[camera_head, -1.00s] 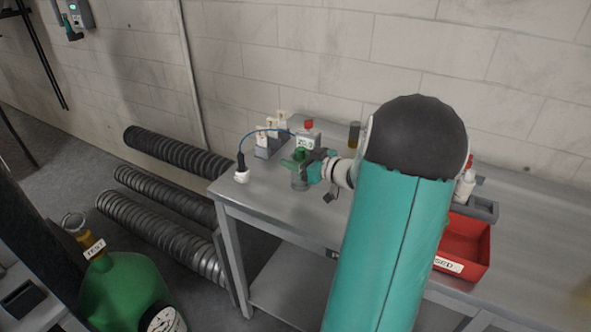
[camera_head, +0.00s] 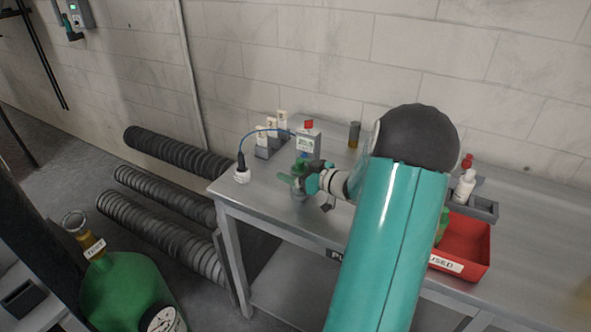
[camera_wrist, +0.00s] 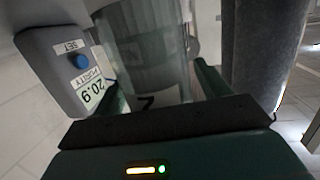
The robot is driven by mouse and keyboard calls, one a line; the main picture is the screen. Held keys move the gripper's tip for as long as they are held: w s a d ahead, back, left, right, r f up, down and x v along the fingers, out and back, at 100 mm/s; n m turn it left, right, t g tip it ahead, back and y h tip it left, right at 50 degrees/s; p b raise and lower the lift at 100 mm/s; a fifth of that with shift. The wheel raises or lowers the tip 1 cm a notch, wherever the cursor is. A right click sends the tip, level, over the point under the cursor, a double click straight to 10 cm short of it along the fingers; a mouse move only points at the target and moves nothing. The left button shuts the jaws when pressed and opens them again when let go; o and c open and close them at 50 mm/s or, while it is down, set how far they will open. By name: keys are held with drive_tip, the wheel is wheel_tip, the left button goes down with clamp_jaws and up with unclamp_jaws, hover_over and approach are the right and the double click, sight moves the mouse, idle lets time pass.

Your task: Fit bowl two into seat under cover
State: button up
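Bowl two, a clear cylinder (camera_wrist: 150,55) with a dark numeral on it, fills the middle of the wrist view. My gripper (camera_wrist: 165,88) has one green finger on each side of it, apparently against its walls. The seat and cover cannot be made out clearly.
A red "USED" bin (camera_head: 470,245) and white bottle (camera_head: 465,186) are at right. My arm hides the bench middle.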

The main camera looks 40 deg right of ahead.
drive_tip(key=shift+r, duration=0.2)
drive_tip(key=v, duration=1.2)
drive_tip(key=w+a+r+h, duration=0.1)
drive_tip(key=w, duration=0.1)
drive_tip(key=w+a+r+g+h, duration=0.1)
drive_tip(key=w+r, duration=0.1)
drive_tip(key=w, duration=0.1)
drive_tip(key=w+a+r+h, duration=0.1)
drive_tip(key=w+r+h, duration=0.1)
drive_tip(key=w, duration=0.1)
drive_tip(key=shift+r, duration=0.2)
drive_tip(key=w+a+r+m+g+h, duration=0.2)
drive_tip(key=w+a+r+h, duration=0.15)
drive_tip(key=a+r, duration=0.35)
drive_tip(key=s+a+m+g, duration=0.1)
drive_tip(key=s+a+g, duration=0.3)
drive_tip(key=a, duration=0.9)
drive_tip(key=s+a+f+n+g+y, duration=0.1)
drive_tip(key=s+a+f+g+y, duration=0.2)
drive_tip(key=s+a, duration=1.1)
drive_tip(key=a+y, duration=0.2)
drive_tip(key=a, duration=0.1)
drive_tip(key=shift+s+n, duration=0.25)
drive_tip(key=shift+n, duration=0.05)
